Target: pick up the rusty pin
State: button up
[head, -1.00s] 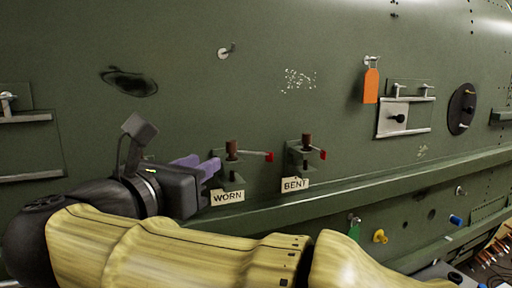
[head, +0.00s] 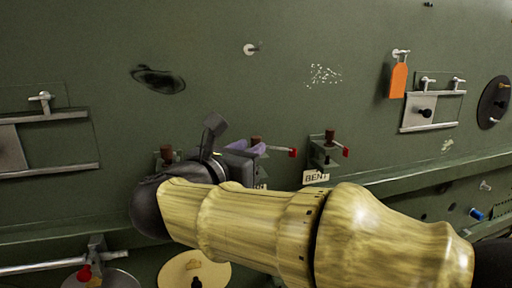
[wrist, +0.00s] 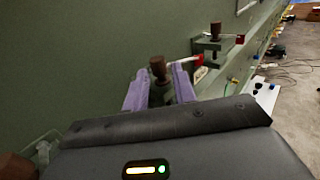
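Brown pins stand upright in green brackets on the hull wall. In the head view, one is at the left (head: 166,153), one in the middle (head: 256,141), and one at the right (head: 330,136) above a BENT label. The left pin's label is hidden by my arm, and the middle label is mostly covered, so I cannot read which is rusty. My gripper (head: 246,147) is at the middle bracket. In the wrist view, its purple fingers (wrist: 160,84) are apart, with the middle pin (wrist: 158,68) showing between them; contact is not clear.
Red-tipped levers (head: 293,152) stick out beside the brackets. A ledge (head: 420,178) runs along the wall. An orange tag (head: 398,80) and a latched panel (head: 428,112) are at upper right. A round tan plate (head: 215,270) is below my arm.

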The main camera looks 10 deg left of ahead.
aim_at(254, 144)
jog(key=p+x, duration=0.2)
jog(key=x, duration=0.1)
jog(key=shift+a+r, duration=0.1)
jog(key=shift+r, duration=0.1)
jog(key=shift+w+f+p, duration=0.2)
jog(key=shift+w+p, duration=0.3)
jog(key=shift+w, duration=0.15)
jog(key=shift+s, duration=0.1)
grip_shut()
